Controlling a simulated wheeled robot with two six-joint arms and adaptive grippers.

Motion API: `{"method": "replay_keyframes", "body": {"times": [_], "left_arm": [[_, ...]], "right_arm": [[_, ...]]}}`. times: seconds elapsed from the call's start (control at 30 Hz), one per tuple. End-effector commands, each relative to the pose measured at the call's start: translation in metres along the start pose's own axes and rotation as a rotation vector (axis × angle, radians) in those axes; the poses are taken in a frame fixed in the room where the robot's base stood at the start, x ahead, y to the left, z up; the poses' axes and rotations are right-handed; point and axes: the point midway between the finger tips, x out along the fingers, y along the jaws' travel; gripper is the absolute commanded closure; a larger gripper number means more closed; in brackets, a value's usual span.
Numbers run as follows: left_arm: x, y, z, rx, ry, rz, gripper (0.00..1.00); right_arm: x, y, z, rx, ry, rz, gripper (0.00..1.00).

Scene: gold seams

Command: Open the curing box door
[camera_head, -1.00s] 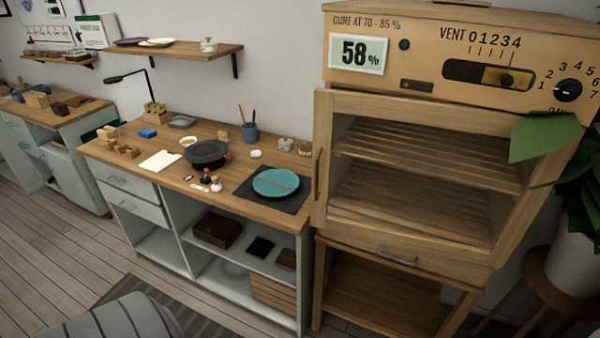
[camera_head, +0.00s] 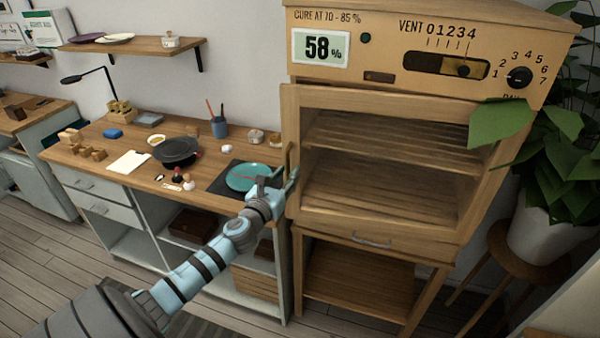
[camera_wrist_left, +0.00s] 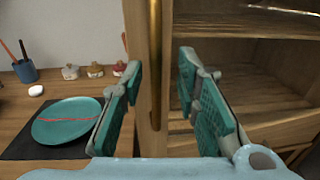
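The wooden curing box (camera_head: 430,22) stands at the right in the head view, with a vent slider, a dial and a display reading 58 %. Its framed door (camera_head: 385,98) looks shut, with slatted shelves showing through it. A vertical brass handle (camera_head: 288,163) is on the door's left edge; in the left wrist view the handle (camera_wrist_left: 155,60) runs upright between the fingers. My left gripper (camera_head: 279,182) is at the handle's lower part. In the left wrist view my left gripper (camera_wrist_left: 160,80) is open, with gaps on both sides of the handle. My right gripper is not in view.
A workbench (camera_head: 95,148) left of the box holds a teal plate (camera_head: 246,177) with a red seam on a dark mat, a dark bowl (camera_head: 176,151) and small tools. A potted plant (camera_head: 545,235) stands close on the right. A drawer pull (camera_head: 372,241) sits below the door.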

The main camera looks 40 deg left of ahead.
Motion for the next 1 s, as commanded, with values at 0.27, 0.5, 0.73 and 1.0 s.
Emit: {"method": "replay_keyframes", "body": {"times": [0.27, 0.5, 0.73, 1.0], "left_arm": [[0.025, 0.002, 0.000, 0.000, 0.000, 0.003, 0.71], [0.026, -0.001, -0.001, 0.001, 0.001, -0.002, 0.79], [0.026, -0.001, -0.001, 0.001, 0.001, -0.002, 1.00], [0.021, -0.021, 0.000, -0.002, -0.002, -0.007, 1.00]], "right_arm": [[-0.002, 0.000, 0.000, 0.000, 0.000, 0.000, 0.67], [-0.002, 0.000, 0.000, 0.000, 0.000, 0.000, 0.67], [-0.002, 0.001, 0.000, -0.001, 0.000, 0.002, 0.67], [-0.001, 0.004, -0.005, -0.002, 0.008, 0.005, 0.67]]}}
